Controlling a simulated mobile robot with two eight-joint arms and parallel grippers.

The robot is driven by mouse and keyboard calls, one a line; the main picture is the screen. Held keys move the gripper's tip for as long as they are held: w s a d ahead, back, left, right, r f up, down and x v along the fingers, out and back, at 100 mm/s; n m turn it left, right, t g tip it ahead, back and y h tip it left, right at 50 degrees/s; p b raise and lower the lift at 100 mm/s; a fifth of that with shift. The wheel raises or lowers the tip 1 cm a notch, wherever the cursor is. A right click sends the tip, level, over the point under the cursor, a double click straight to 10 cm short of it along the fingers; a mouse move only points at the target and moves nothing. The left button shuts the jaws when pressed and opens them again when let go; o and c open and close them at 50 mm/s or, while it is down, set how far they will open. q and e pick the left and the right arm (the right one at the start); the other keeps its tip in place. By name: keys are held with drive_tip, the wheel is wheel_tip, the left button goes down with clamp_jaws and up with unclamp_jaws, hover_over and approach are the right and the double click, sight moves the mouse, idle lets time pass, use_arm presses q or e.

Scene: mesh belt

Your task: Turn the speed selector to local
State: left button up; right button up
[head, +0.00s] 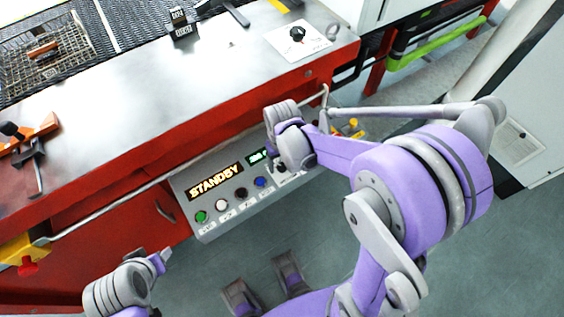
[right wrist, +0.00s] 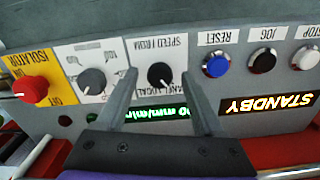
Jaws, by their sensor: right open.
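The speed selector (right wrist: 160,76) is a round black knob on a white plate marked "SPEED FROM", with panel and local positions, upside down in the right wrist view. Its exact pointer direction is hard to tell. My right gripper (right wrist: 158,80) is open, with one finger on each side of this knob; I cannot tell whether they touch it. In the head view my right gripper (head: 284,165) is over the right part of the grey control panel (head: 211,231) and hides the selector. My left gripper (head: 160,262) hangs at the lower left, away from the panel; its jaws are unclear.
The display (head: 214,182) reads STANDBY. A rail (head: 110,207) runs along the red belt frame. Floor in front is clear.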

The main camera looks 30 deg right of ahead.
clamp_jaws()
drive_tip(key=shift+m, duration=0.3)
drive_tip(key=m, duration=0.2)
drive_tip(key=shift+m+b, duration=0.3)
drive_tip(key=m, duration=0.3)
drive_tip(key=shift+m, duration=0.3)
drive_tip(key=m, duration=0.3)
drive_tip(key=shift+m+b, duration=0.3)
drive_tip(key=shift+b, duration=0.1)
drive_tip(key=shift+m, duration=1.9)
